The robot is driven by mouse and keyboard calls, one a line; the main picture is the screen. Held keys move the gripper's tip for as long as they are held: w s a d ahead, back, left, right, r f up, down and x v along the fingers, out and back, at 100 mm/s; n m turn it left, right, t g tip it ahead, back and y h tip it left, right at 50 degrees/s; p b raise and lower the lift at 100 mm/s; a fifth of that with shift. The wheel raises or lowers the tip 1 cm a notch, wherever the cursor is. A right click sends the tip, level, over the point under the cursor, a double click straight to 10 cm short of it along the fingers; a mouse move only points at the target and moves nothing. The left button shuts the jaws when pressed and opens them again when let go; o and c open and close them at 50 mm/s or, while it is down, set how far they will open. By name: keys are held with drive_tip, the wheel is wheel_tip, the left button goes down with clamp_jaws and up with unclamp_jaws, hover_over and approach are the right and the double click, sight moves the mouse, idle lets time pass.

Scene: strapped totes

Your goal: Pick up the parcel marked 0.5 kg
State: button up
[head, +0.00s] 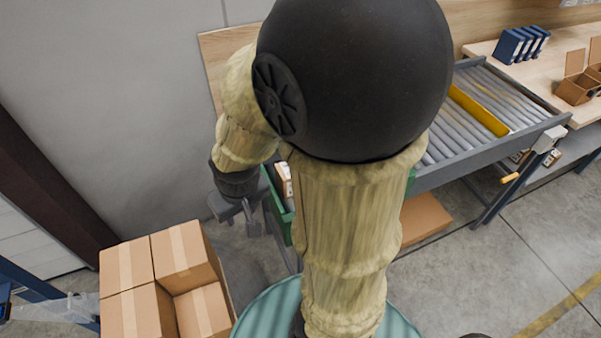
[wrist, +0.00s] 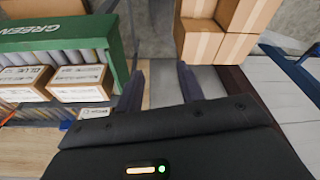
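My gripper (head: 241,226) hangs to the left of the green tote (head: 271,205) in the head view. In the wrist view the two fingers of the gripper (wrist: 160,70) stand apart with nothing between them. Labelled cardboard parcels show beside that wall: one at left (wrist: 25,88), one in the middle (wrist: 78,82) and one nearer (wrist: 82,112). A parcel (head: 284,180) also shows in the tote in the head view. The labels are too small to read, so I cannot tell which says 0.5 kg.
Stacked cardboard boxes (head: 127,267) stand at the lower left, and also show in the wrist view (wrist: 198,42). A roller conveyor (head: 440,146) with a yellow bar (head: 480,111) runs at right. A flat carton (head: 424,219) lies beneath it. My arm hides the middle.

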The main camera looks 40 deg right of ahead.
drive_tip(key=o, duration=0.4)
drive_tip(key=shift+c, duration=0.2)
drive_tip(key=o, duration=0.7)
drive_tip(key=shift+m+t, duration=0.4)
drive_tip(key=shift+t, duration=0.3)
drive_tip(key=w, duration=0.1)
drive_tip(key=w+a, duration=0.1)
drive_tip(key=w, duration=0.2)
drive_tip(key=shift+a, duration=0.3)
drive_tip(key=w+d+f+m+t+h, duration=0.1)
drive_tip(key=w+d+m+t+h, duration=0.2)
drive_tip(key=w, duration=0.8)
drive_tip(key=w+d+f+m+t+h, duration=0.1)
drive_tip(key=w+m+t+h, duration=0.3)
drive_tip(key=w, duration=0.7)
drive_tip(key=s+d+f+m+g+h+b, duration=0.1)
drive_tip(key=d+f+m+g+h, duration=0.45)
drive_tip(key=m+h, duration=0.2)
drive_tip(key=s+a+f+m+g+h, duration=0.1)
drive_tip(key=s+g, duration=0.2)
drive_tip(key=s+f+m+g+h, duration=0.1)
drive_tip(key=s+m+g, duration=0.1)
drive_tip(key=s+g, duration=0.1)
drive_tip(key=s+a+f+m+g+h, duration=0.1)
drive_tip(key=s+m+g, duration=0.1)
drive_tip(key=s+g, duration=0.1)
drive_tip(key=shift+s+a+m+g+b, duration=0.25)
drive_tip(key=shift+s+a+g+b, duration=0.1)
drive_tip(key=shift+g, duration=0.1)
